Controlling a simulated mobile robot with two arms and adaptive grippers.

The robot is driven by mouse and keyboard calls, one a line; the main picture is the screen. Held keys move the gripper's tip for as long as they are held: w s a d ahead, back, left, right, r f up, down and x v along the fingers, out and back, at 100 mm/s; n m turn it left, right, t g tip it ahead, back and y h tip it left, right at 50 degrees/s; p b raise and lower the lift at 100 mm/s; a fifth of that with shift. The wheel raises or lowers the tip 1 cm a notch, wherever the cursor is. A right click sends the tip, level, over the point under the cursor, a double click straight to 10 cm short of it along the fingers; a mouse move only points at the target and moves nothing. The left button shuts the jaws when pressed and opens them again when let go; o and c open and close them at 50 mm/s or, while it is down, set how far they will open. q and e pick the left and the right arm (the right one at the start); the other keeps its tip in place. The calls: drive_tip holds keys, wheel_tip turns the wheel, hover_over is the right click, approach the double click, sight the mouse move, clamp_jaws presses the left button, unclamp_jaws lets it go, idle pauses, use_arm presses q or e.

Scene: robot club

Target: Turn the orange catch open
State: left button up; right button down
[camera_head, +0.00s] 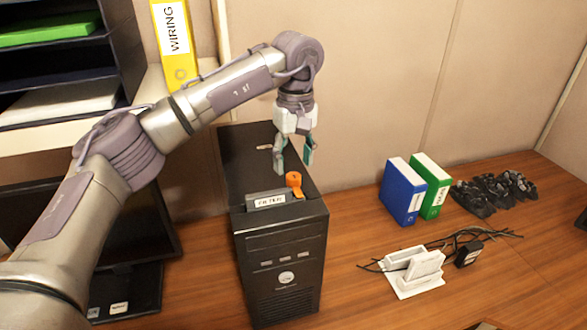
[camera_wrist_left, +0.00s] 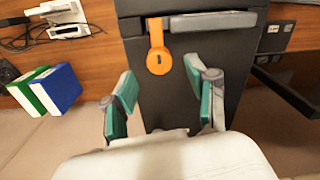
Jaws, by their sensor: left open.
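The orange catch (camera_head: 294,181) sits on top of the black computer tower (camera_head: 284,245), at the right end of a grey labelled bar (camera_head: 267,200). In the left wrist view the orange catch (camera_wrist_left: 158,55) shows a round head with a dark slot and a narrow arm beside the grey bar (camera_wrist_left: 213,22). My left gripper (camera_head: 293,157) points down just above and behind the catch. Its teal-padded fingers (camera_wrist_left: 167,105) are open and apart, with nothing between them. The catch lies beyond the fingertips in the wrist view. My right gripper is not in view.
A blue binder (camera_head: 402,191) and green binder (camera_head: 432,186) stand right of the tower. A white device (camera_head: 413,270) with black cables lies nearer. A black tray rack (camera_head: 60,60) and yellow binder (camera_head: 176,45) stand at left.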

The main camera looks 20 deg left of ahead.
sight(294, 175)
use_arm(q)
drive_tip(key=shift+f+p, duration=0.4)
drive_tip(key=shift+f, duration=1.55)
clamp_jaws()
